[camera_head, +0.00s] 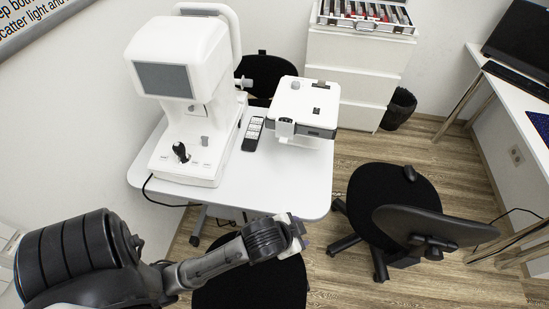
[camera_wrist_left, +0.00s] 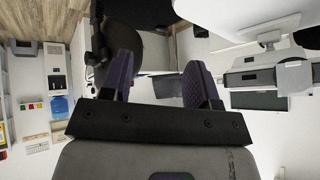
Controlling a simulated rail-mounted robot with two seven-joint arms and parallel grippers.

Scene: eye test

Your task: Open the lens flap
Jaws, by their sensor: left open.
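A white box-shaped projector (camera_head: 302,103) stands on the right part of the white table (camera_head: 262,193). A small grey lens part (camera_head: 286,127) sits at its front left corner; I cannot tell whether its flap is open or closed. My left gripper (camera_head: 298,230) is in front of the table's front edge, apart from the projector. In the left wrist view its two purple-padded fingers (camera_wrist_left: 158,88) are spread with nothing between them. My right gripper is in neither view.
A large white eye-test instrument (camera_head: 185,95) stands on the table's left side, with a dark remote (camera_head: 253,134) between it and the projector. A black chair (camera_head: 395,200) stands right of the table. A drawer cabinet (camera_head: 355,70) is behind.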

